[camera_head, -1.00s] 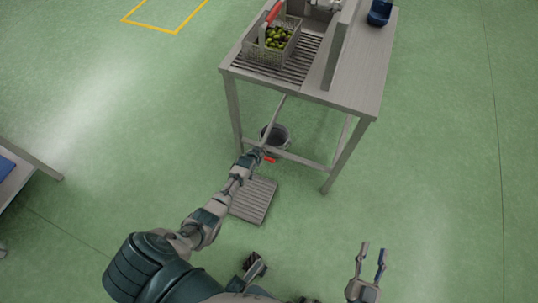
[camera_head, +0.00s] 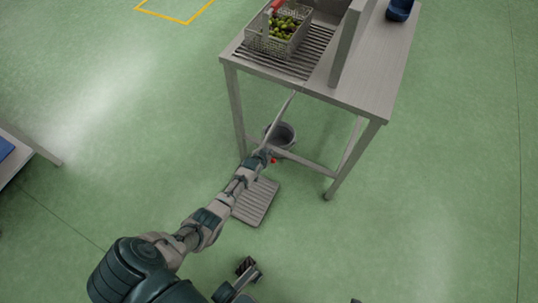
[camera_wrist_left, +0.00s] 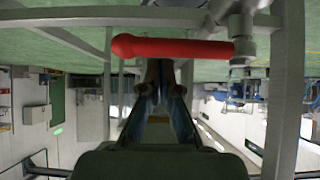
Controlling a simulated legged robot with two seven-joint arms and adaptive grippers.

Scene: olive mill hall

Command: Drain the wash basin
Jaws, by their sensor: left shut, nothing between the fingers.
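The steel wash stand (camera_head: 350,92) is ahead; its basin is mostly cut off at the top of the head view. A red lever handle (camera_wrist_left: 175,48) lies level in the left wrist view, joined at its right end to a metal valve fitting (camera_wrist_left: 238,24). A grey bucket (camera_head: 281,135) stands under the stand.
A wire basket of olives (camera_head: 279,43) with a red handle sits on the stand's slatted top. A dark blue container (camera_head: 399,10) is at the back right. A slatted mat (camera_head: 255,203) lies on the floor before the stand. Floor to the right is clear.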

